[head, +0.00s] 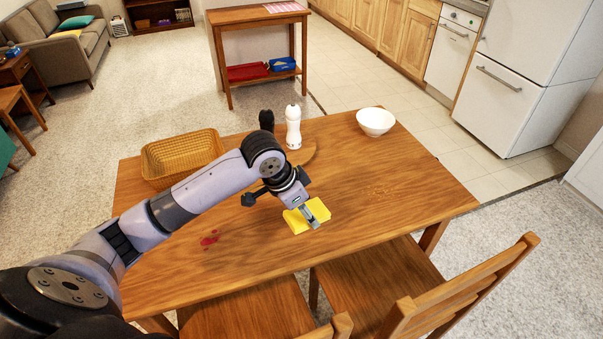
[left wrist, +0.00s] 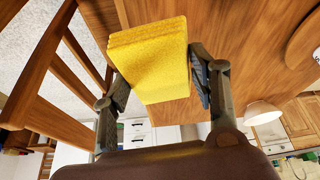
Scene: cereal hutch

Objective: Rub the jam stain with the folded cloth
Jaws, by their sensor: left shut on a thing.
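The red jam stain (head: 209,239) lies on the left part of the wooden table (head: 400,185). The folded yellow cloth (head: 296,222) is to the right of the stain, near the table's front edge. My left gripper (head: 310,217) is shut on the cloth. In the left wrist view the folded cloth (left wrist: 150,58) sits between the two fingers of the left gripper (left wrist: 158,78). Whether the cloth touches the table is hard to tell. My right gripper is not in view.
A wicker basket (head: 180,160) stands at the table's back left. A white mill (head: 293,127) and a dark one (head: 266,120) stand on a round board (head: 308,157) behind my arm. A white bowl (head: 376,121) is at the back right. Wooden chairs (head: 430,290) line the front edge.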

